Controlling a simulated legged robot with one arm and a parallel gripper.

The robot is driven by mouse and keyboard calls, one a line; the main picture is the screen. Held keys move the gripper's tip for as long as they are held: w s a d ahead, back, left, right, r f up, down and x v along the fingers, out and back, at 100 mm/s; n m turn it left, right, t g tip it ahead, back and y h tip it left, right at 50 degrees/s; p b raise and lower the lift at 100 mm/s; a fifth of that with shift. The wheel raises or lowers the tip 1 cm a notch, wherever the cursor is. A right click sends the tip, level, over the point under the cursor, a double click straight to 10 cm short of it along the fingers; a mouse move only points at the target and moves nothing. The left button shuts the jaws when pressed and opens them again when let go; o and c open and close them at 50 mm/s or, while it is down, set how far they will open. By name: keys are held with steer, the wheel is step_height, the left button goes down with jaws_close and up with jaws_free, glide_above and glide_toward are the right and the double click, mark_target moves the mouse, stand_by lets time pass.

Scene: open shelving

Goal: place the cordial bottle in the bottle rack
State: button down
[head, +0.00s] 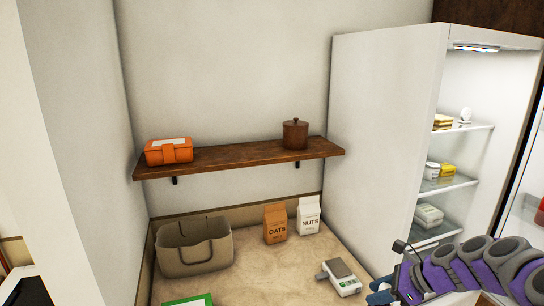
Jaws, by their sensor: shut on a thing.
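My purple and grey arm comes in from the lower right corner. At its left end my gripper (381,292) shows only partly, as dark blue parts at the bottom edge of the picture. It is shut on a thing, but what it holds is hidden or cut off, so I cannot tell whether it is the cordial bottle. I can make out no cordial bottle and no bottle rack elsewhere in view.
A wooden shelf (240,157) holds an orange box (168,151) and a brown lidded jar (295,134). Below are a beige basket (194,248), an oats bag (275,223), a nuts bag (309,215) and a scale (341,277). An open fridge (388,130) stands right.

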steer(key=shift+w+a+f, duration=0.1)
steer(key=shift+w+a, duration=0.15)
steer(key=shift+w, duration=0.05)
steer(key=shift+a+m+t, duration=0.3)
steer(key=shift+m, duration=0.1)
steer(key=w+a+f+m+t+h, duration=0.1)
steer(key=w+a+m+t+h, duration=0.1)
steer(key=w+a+m+h, duration=0.1)
steer(key=w+a+m+t+h, duration=0.2)
steer(key=w+a+m+h, duration=0.1)
steer(key=a+m, duration=0.5)
steer(key=shift+w+a+f+m+h, duration=0.3)
steer(key=shift+w+a+f+h, duration=0.15)
steer(key=shift+h, duration=0.45)
steer(key=shift+s, duration=0.15)
